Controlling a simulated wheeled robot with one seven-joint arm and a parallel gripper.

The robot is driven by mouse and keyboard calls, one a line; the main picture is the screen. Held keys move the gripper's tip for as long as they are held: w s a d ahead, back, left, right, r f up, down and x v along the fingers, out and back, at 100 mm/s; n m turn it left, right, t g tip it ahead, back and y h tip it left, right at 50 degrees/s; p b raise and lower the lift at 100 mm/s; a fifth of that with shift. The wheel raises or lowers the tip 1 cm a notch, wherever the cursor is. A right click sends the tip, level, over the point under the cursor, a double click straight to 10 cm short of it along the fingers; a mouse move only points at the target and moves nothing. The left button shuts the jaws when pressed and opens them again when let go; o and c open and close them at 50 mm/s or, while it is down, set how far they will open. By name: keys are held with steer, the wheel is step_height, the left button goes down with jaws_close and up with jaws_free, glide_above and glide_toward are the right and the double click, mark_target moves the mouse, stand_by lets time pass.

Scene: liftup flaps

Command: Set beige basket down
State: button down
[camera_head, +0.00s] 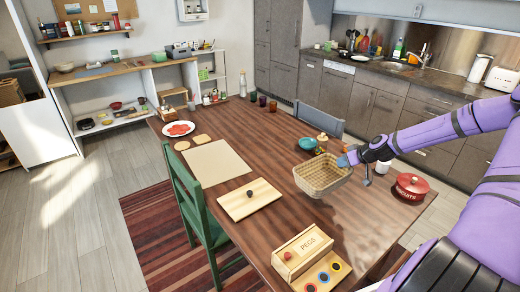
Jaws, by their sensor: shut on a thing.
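The beige basket (322,176) is a woven, open-topped rectangular basket over the right-middle part of the wooden table (290,215). It looks slightly tilted. I cannot tell for sure whether its underside touches the table. My gripper (345,161) reaches in from the right on my purple arm and is shut on the basket's upper right rim. The fingertips are small in the view and partly hidden by the rim.
Bare table lies between basket and pegs box. A green chair (200,215) stands left.

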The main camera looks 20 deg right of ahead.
steer(key=shift+s+d+f, duration=0.25)
steer(key=shift+d+f, duration=0.4)
steer(key=shift+f, duration=1.05)
steer(key=shift+s+d+f, duration=0.3)
steer(key=shift+d+f, duration=0.4)
steer(key=shift+f, duration=1)
steer(key=shift+s+d+f, duration=0.25)
steer(key=shift+d+f, duration=0.4)
steer(key=shift+f, duration=1.05)
steer(key=c, duration=1.3)
jaws_free()
steer(key=shift+f, duration=0.1)
